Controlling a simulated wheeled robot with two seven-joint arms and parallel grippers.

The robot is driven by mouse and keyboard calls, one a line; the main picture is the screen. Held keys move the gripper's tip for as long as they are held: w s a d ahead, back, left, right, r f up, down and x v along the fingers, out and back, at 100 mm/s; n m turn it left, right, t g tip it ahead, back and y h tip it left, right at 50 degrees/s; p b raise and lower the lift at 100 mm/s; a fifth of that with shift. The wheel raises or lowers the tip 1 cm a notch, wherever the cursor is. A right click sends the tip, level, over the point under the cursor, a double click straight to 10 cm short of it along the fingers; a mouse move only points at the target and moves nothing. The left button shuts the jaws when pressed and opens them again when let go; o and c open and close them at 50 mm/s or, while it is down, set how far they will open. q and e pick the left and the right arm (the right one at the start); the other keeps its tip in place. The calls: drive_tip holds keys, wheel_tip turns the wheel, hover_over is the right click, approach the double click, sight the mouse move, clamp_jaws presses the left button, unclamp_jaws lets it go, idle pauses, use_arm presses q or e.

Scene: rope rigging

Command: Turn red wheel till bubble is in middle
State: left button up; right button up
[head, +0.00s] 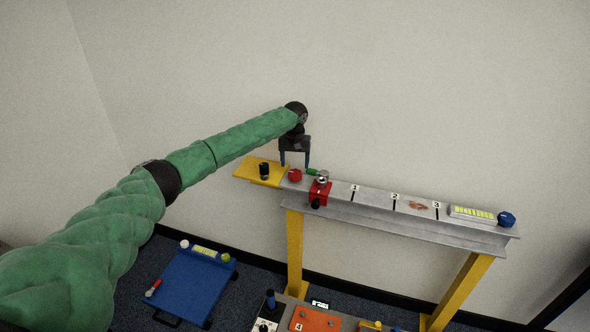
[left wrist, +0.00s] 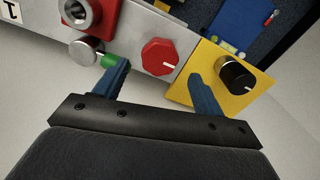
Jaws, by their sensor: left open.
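The red wheel (head: 295,175) is an eight-sided knob near the left end of the grey beam (head: 375,205). In the left wrist view the red wheel (left wrist: 160,57) shows a white mark pointing right. My left gripper (head: 295,166) is open just above it. In the left wrist view the blue fingers of the left gripper (left wrist: 158,72) stand on either side of the wheel, apart from it. A yellow-green level vial (head: 472,213) lies near the beam's right end; its bubble is too small to make out. My right gripper is not in view.
A green-tipped silver knob (left wrist: 88,52) and a red block (head: 319,193) stand right beside the wheel. A yellow plate (head: 250,172) with a black knob (head: 264,171) is on its other side. A blue knob (head: 507,219) sits at the beam's right end. A blue cart (head: 192,285) stands below.

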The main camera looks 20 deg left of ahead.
sight(295, 172)
use_arm(q)
drive_tip(key=shift+f+p, duration=0.65)
drive_tip(key=shift+f, duration=1.65)
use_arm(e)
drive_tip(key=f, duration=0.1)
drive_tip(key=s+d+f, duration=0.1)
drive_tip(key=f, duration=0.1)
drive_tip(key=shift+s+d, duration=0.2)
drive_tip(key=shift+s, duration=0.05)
use_arm(q)
drive_tip(key=shift+c, duration=0.2)
drive_tip(key=c, duration=0.9)
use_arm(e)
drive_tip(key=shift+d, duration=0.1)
